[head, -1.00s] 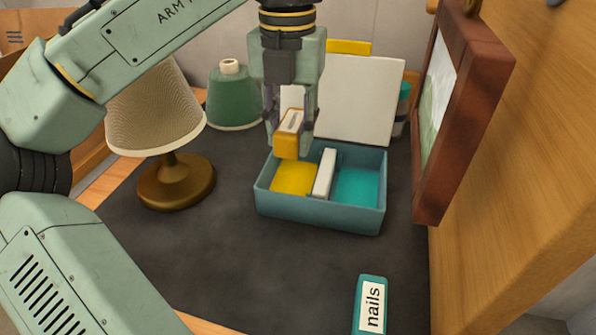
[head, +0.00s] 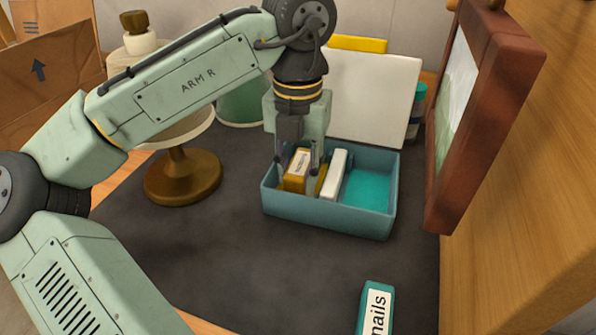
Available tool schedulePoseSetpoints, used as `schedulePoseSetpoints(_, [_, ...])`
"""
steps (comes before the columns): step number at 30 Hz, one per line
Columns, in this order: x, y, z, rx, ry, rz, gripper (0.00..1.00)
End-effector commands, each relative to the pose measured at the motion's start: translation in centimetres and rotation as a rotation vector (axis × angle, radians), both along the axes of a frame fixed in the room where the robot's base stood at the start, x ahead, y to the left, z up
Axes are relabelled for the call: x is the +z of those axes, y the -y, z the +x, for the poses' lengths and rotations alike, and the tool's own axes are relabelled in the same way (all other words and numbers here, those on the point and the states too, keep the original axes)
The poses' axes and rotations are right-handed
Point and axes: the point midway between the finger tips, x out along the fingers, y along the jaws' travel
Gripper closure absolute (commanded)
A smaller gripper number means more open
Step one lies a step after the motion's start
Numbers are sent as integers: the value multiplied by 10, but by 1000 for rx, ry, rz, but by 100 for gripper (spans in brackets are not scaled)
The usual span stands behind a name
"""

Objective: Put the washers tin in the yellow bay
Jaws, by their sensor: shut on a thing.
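My gripper (head: 298,164) is shut on a mustard-yellow tin (head: 295,183) with a white label, whose small print is hard to read. The tin is upright and down inside the left bay of the blue-grey box (head: 325,214). This is the yellow bay (head: 321,181); only a strip of its yellow floor shows beside the tin. I cannot tell whether the tin touches the floor. A white divider (head: 334,175) separates it from the teal bay (head: 366,191), which is empty.
A teal tin labelled "nails" (head: 376,308) lies on the dark mat (head: 240,265) in front. A white panel (head: 373,98) is behind, and a brown frame (head: 483,110) is close on the right.

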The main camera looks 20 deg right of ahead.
Motion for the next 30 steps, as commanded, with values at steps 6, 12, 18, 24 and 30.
schedulePoseSetpoints(6, [-4, 0, 0, 0, 2, -1, 100])
schedulePoseSetpoints(12, [-8, 0, 0, -1, 0, -1, 100])
schedulePoseSetpoints(18, [-7, 0, 0, 0, 1, 0, 62])
schedulePoseSetpoints(24, [-7, 0, 0, 1, 1, 0, 62])
schedulePoseSetpoints(30, [10, 1, 1, 0, 2, -2, 62])
